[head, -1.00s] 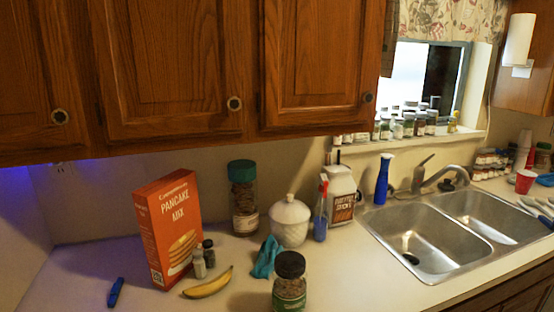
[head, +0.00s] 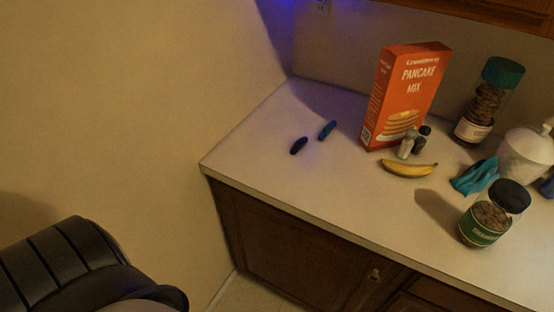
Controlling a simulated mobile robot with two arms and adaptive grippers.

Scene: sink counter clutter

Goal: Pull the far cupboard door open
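A dark wooden lower cupboard door (head: 290,250) shows under the left end of the counter. It looks shut, and a small round knob (head: 375,273) sits near its upper right side. Only the bottom edge of the wooden upper cupboards (head: 490,15) shows at the top right, so their doors and knobs are out of view. I cannot tell from this view which door is the far one. Neither of my grippers is in view.
The white counter (head: 260,165) holds a pancake mix box (head: 405,95), a banana (head: 408,169), several jars, a blue cloth (head: 475,176) and two small dark items. A black ribbed, chair-like shape (head: 70,265) fills the lower left. A bare wall (head: 130,100) stands left.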

